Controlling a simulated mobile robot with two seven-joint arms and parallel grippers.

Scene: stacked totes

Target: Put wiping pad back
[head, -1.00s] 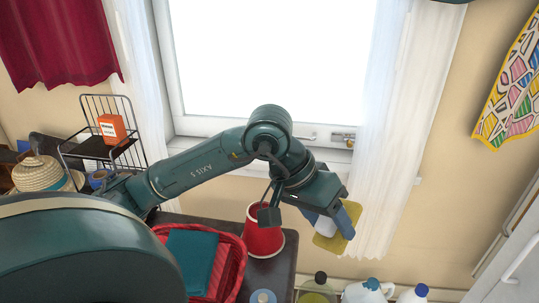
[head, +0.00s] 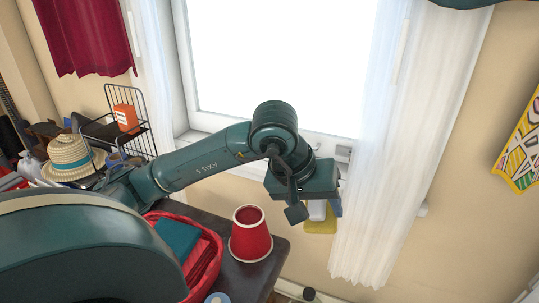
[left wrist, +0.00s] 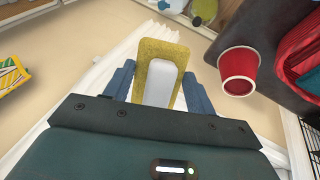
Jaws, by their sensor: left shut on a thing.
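The wiping pad (left wrist: 160,50) is a yellow pad with a white grip block (left wrist: 160,88). My left gripper (left wrist: 160,88) is shut on it, with its blue fingers on both sides of the white block. In the head view the yellow pad (head: 320,227) hangs below my left gripper (head: 325,210), in front of the white curtain and wall, right of the dark table. My right gripper is not in view.
A red cup-shaped container (head: 250,243) stands on the dark table (head: 245,275), left of the pad. A red basket (head: 215,262) with folded cloths is further left. A wire rack (head: 110,135) and straw hat (head: 72,158) stand behind it. Bottles (left wrist: 200,10) stand beyond the table.

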